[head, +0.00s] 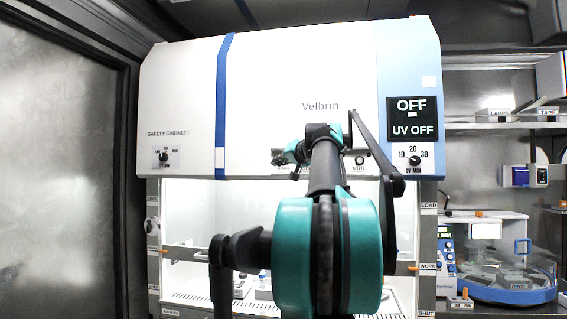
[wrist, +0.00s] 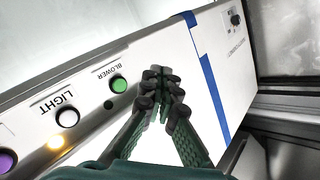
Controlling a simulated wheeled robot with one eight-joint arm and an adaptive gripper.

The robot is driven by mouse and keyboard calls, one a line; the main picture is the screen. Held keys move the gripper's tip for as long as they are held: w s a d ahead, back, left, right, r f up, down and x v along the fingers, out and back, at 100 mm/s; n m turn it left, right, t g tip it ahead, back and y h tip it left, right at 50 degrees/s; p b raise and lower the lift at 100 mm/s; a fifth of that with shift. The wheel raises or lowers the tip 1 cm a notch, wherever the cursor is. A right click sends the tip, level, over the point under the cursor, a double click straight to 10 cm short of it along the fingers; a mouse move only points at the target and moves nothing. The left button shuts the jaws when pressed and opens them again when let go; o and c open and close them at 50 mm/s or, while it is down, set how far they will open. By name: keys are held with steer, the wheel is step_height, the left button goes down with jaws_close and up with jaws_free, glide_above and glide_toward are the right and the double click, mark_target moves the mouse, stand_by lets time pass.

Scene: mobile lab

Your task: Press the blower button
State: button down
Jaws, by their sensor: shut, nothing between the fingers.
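The blower button (wrist: 118,85) is a round green button with a dark ring, under a BLOWER label, on the white front panel of the safety cabinet (head: 270,85). It shows in the wrist view, left of my fingertips. A small dark spot sits beside it. My gripper (wrist: 163,76) is shut and empty, its fingertips over the panel to the right of the button; whether they touch the panel I cannot tell. In the head view my gripper (head: 291,155) is small and partly hidden by my arm, and the blower button cannot be made out.
The LIGHT button (wrist: 67,118) is white, with a glowing yellow lamp (wrist: 56,142) beside it. A purple button (wrist: 6,160) is farther left. The cabinet display (head: 413,119) reads OFF and UV OFF, above a timer knob (head: 414,160). A left knob (head: 163,157) also shows.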

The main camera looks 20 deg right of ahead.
steer(key=shift+s+d+r, duration=0.1)
steer(key=shift+d+r, duration=0.05)
steer(key=shift+r, duration=0.2)
steer(key=w+d, duration=0.5)
steer(key=w, duration=0.2)
steer(key=shift+w, duration=0.15)
stand_by(0.3)
steer(key=shift+w, duration=0.15)
stand_by(1.3)
steer(key=shift+w+d, duration=0.2)
steer(key=shift+w+d, duration=0.3)
steer(key=shift+w, duration=0.1)
stand_by(0.9)
steer(key=shift+s+a, duration=0.55)
steer(key=shift+s, duration=0.2)
